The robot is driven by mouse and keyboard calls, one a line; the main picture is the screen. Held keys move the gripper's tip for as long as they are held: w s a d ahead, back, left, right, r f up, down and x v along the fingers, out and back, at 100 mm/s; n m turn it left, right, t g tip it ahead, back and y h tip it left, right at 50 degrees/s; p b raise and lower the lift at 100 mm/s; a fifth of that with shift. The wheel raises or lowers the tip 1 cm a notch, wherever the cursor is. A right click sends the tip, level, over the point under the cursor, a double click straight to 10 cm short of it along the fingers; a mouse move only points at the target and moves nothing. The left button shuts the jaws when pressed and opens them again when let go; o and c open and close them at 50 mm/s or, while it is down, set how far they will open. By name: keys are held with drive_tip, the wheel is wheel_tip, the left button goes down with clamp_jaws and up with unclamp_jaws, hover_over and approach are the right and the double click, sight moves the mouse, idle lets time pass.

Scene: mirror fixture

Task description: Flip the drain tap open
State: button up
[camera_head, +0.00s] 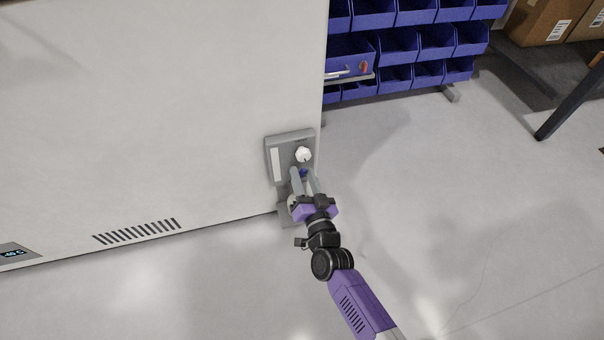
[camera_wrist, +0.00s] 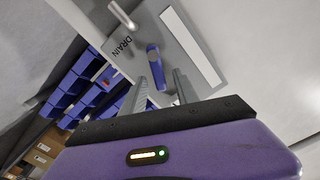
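The drain tap's blue lever (camera_wrist: 153,62) is on a grey panel (camera_wrist: 190,20) marked DRAIN, and its lower end reaches the space between my fingers in the wrist view. In the wrist view, the fingers of my gripper (camera_wrist: 165,78) are open on either side of the lever's end. I cannot tell whether either finger touches it.
The panel is on a large white cabinet (camera_head: 150,100), near its right edge. A metal stub (camera_wrist: 122,15) sticks out beside the DRAIN label. Blue bins (camera_head: 400,45) stand on a rack behind, at right. The floor (camera_head: 470,200) to the right is clear.

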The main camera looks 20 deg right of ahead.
drive_tip(key=shift+w, duration=0.8)
clamp_jaws()
drive_tip(key=shift+a+r+n+p, duration=0.2)
drive_tip(key=shift+r+n+p, duration=0.15)
drive_tip(key=shift+p, duration=0.35)
drive_tip(key=shift+a+f+n+p, duration=0.15)
drive_tip(key=shift+a+n+p, duration=0.1)
drive_tip(key=shift+n+p, duration=0.6)
unclamp_jaws()
